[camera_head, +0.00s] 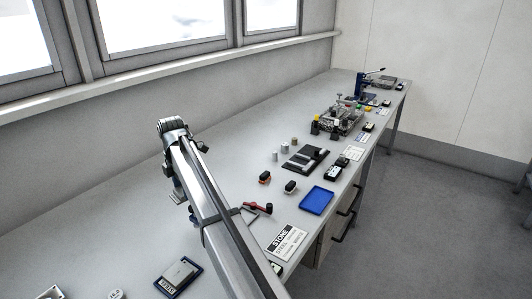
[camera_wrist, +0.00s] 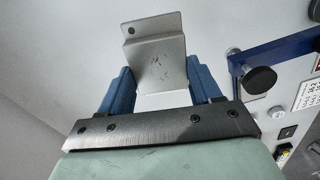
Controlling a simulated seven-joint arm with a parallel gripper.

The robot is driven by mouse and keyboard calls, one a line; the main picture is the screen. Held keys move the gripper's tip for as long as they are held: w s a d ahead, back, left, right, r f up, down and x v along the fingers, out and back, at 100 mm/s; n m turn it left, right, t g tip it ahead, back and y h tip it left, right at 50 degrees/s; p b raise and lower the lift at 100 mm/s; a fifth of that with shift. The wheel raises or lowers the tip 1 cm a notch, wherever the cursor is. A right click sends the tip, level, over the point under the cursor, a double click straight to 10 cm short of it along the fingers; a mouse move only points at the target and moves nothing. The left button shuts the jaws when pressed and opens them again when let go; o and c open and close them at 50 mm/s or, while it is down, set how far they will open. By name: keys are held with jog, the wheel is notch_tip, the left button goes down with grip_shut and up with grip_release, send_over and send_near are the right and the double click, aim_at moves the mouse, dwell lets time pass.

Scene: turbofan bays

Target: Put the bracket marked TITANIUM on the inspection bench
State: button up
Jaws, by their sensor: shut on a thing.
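My gripper (camera_wrist: 160,78) shows in the wrist view with its two blue fingers closed on a bent grey metal bracket (camera_wrist: 152,32). The bracket has an upright plate with a small hole near its upper left corner, and a flange toward me. Dark marks show on its face, but I cannot read them as a word. In the head view my arm crosses the near part of a long grey bench (camera_head: 233,155); I cannot make out the fingers or the bracket there. No sign naming the inspection bench is legible.
A blue frame with black knobs (camera_wrist: 261,79) is close right of the bracket in the wrist view. The head view shows a blue tray (camera_head: 317,201), a printed card (camera_head: 286,239), a dark fixture (camera_head: 306,158) and a blue press (camera_head: 359,86). The bench's window side is mostly clear.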

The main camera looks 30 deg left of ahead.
aim_at(171, 222)
jog(key=s+a+n, duration=0.3)
jog(key=s+a, duration=0.1)
jog(key=s, duration=0.1)
jog(key=shift+s+d+f, duration=0.1)
jog(key=shift+d+f, duration=0.05)
jog(key=shift+f, duration=2.2)
jog(key=shift+d+f, duration=0.1)
jog(key=shift+f, duration=2.2)
jog(key=shift+f, duration=0.15)
jog(key=o, duration=1.4)
jog(key=shift+o, duration=0.2)
notch_tip(171, 222, up, 12)
jog(key=shift+r, duration=0.2)
